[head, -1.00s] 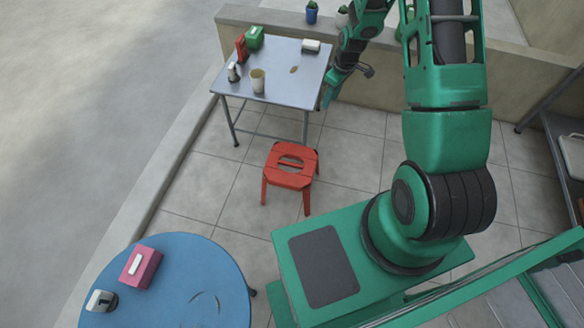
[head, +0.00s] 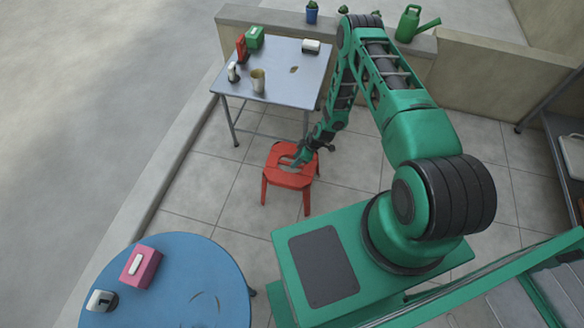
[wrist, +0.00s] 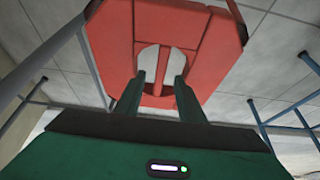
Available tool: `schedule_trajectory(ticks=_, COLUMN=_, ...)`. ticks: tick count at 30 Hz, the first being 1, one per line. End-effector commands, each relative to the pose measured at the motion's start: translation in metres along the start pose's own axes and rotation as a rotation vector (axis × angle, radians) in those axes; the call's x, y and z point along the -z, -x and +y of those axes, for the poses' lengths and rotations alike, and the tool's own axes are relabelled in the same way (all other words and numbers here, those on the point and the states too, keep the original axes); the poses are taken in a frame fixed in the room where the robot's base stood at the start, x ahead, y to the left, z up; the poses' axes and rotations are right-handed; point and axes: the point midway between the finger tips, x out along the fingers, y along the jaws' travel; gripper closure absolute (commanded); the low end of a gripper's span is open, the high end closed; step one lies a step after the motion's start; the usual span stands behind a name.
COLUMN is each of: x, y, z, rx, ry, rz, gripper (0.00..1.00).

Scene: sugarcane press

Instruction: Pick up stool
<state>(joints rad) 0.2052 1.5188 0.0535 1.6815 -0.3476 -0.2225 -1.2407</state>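The red stool (head: 288,179) stands upright on the tiled floor in the head view, between the two tables. Its seat (wrist: 205,38) fills the upper middle of the wrist view, with a round opening split by a central bar (wrist: 161,68). My gripper (head: 292,161) is at the far side of the seat top. In the wrist view my gripper (wrist: 156,84) is open, with its two green fingers apart on either side of the bar's line. I cannot tell how deep the fingertips are relative to the opening.
A grey metal table (head: 280,72) with a cup and several small items stands just behind the stool. A round blue table (head: 180,292) is at the lower left. A low wall (head: 490,68) runs along the back. Floor left of the stool is clear.

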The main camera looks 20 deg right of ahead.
Motion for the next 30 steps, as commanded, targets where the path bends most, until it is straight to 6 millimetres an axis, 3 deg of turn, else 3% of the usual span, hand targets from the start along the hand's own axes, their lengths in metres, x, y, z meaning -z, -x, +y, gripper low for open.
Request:
schedule_trajectory(ticks=7, x=-0.001, y=-0.037, z=-0.001, rx=0.001, ry=0.000, rz=0.000, gripper=0.64)
schedule_trajectory(ticks=14, x=0.000, y=-0.051, z=0.000, rx=0.000, ry=-0.001, rz=-0.001, gripper=0.64)
schedule_trajectory(ticks=24, x=-0.002, y=-0.092, z=-0.002, rx=0.000, ry=-0.001, rz=-0.001, gripper=0.64)
schedule_trajectory(ticks=30, x=-0.001, y=-0.101, z=-0.002, rx=0.001, ry=-0.001, rz=-0.001, gripper=0.64)
